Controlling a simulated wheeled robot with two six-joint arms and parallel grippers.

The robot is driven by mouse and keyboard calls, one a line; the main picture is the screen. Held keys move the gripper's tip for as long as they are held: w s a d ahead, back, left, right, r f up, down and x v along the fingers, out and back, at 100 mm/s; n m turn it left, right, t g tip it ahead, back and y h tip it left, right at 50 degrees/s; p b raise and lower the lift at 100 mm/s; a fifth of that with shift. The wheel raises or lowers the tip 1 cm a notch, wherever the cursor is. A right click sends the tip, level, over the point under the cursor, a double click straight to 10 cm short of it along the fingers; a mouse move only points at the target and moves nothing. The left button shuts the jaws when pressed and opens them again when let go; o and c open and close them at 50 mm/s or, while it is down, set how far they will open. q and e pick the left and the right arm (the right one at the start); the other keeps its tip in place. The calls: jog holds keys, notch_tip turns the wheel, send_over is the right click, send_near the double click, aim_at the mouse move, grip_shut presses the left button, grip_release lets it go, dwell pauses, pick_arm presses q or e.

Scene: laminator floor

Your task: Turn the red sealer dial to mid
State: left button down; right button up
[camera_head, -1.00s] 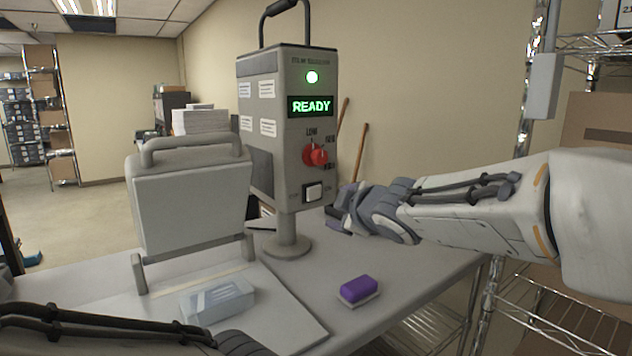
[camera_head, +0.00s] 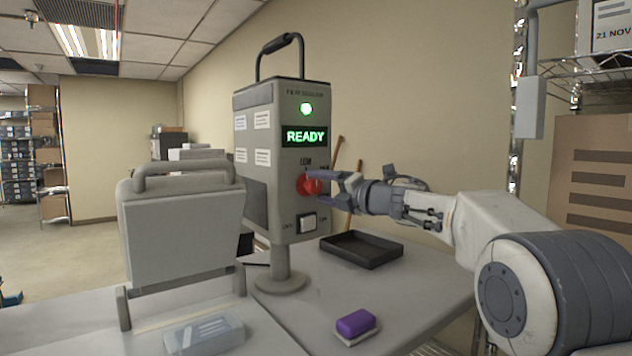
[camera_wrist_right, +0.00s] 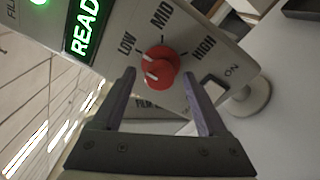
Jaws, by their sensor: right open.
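The red sealer dial (camera_head: 304,184) is on the front of the grey sealer box (camera_head: 292,160), below the lit READY display (camera_head: 305,136). In the right wrist view the dial (camera_wrist_right: 160,66) sits among the labels LOW, MID and HIGH. White marks show on its left side, the side nearest LOW. My right gripper (camera_head: 322,186) is open in front of the dial, partly covering it in the head view. In the right wrist view its two fingers (camera_wrist_right: 159,88) point at the dial, one to each side; contact is not clear. My left gripper is out of view.
A white switch (camera_head: 308,223) is below the dial. A black tray (camera_head: 362,262) and a purple-topped block (camera_head: 355,323) are on the table. A clear pack (camera_head: 204,334) lies in front of the grey lidded machine (camera_head: 180,228). Wire shelving with boxes stands at right.

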jog(key=shift+x, duration=1.15)
grip_shut()
jog(key=shift+p, duration=0.3)
